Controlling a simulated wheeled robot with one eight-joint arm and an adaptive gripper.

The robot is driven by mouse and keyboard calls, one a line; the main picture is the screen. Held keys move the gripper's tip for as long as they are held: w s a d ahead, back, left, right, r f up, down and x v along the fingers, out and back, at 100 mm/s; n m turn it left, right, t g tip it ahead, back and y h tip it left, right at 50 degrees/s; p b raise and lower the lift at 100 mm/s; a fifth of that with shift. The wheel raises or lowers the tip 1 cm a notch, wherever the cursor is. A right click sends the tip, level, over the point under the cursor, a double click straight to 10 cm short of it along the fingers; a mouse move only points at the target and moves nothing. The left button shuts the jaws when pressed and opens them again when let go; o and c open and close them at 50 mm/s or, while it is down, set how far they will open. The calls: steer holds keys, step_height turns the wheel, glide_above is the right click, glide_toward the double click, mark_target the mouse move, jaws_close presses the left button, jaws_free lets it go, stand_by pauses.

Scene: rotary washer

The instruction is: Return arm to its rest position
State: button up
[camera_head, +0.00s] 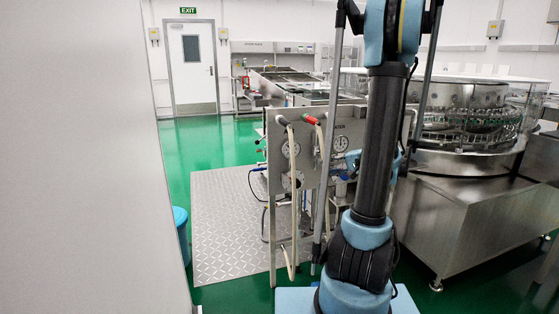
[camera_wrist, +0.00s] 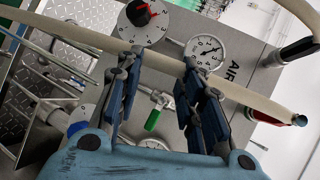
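My arm rises upright in the middle of the head view, in front of a steel panel (camera_head: 345,125) with gauges, hoses and valves. Blue parts of my gripper show only in part behind the arm there. In the wrist view my gripper (camera_wrist: 163,60) has its two fingers spread apart, with nothing seen held between them. A beige hose (camera_wrist: 75,38) crosses the view at the fingertips; I cannot tell if they touch it.
The rotary washer (camera_head: 465,120) stands at the right on a steel base. A pale wall (camera_head: 80,160) fills the left. A blue bin (camera_head: 181,225) stands beside it. A metal floor plate (camera_head: 228,225) and open green floor lead to a door (camera_head: 192,65).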

steer(key=s+a+f+n+g+h, duration=0.15)
steer(key=s+a, duration=0.25)
steer(key=s, duration=0.4)
steer(key=s+a+f+n+g+h, duration=0.1)
steer(key=s+a+n+g+h, duration=0.15)
steer(key=s, duration=0.45)
steer(key=s+d+f+n+g+h, duration=0.1)
steer(key=s+d+f+h, duration=0.1)
steer(key=s, duration=0.6)
steer(key=s+d+f+n+g+h, duration=0.1)
steer(key=s+h, duration=0.3)
steer(key=s, duration=0.4)
steer(key=shift+s+d+f+n+g, duration=0.4)
steer(key=shift+d+f+n, duration=0.35)
steer(key=shift+f, duration=0.1)
steer(key=shift+w+f, duration=0.2)
steer(key=shift+w, duration=0.2)
